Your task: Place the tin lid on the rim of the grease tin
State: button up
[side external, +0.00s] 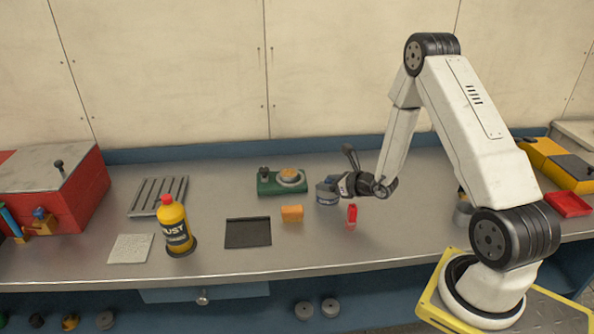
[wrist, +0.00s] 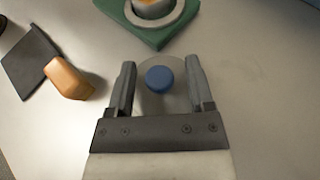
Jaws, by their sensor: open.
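The tin lid (wrist: 158,79) is a round, grey disc with a blue knob. It lies between the fingers of my gripper (wrist: 160,66) in the wrist view, with a small gap showing beside the knob on each side. My gripper is open. In the side view my gripper (side external: 340,185) is low over the bench at a grey-blue round piece (side external: 326,193), which seems to be the lid; the fingers partly hide it. What seems to be the grease tin (side external: 290,176), with orange contents, sits in a grey ring on a green base, left of my gripper. The wrist view cuts it off at the top.
An orange block (side external: 292,213) and a dark mat (side external: 248,233) lie to the left. A red upright piece (side external: 352,214) stands just in front of my gripper. A yellow bottle (side external: 174,224), slotted plate (side external: 158,196) and red box (side external: 60,185) are farther left.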

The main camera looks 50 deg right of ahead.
jog(key=shift+r, duration=0.1)
jog(key=shift+s+r, duration=0.1)
jog(key=shift+s, duration=0.05)
jog(key=v, duration=1.1)
jog(key=shift+s+r, duration=0.2)
jog(key=shift+s, duration=0.1)
jog(key=shift+a, duration=0.1)
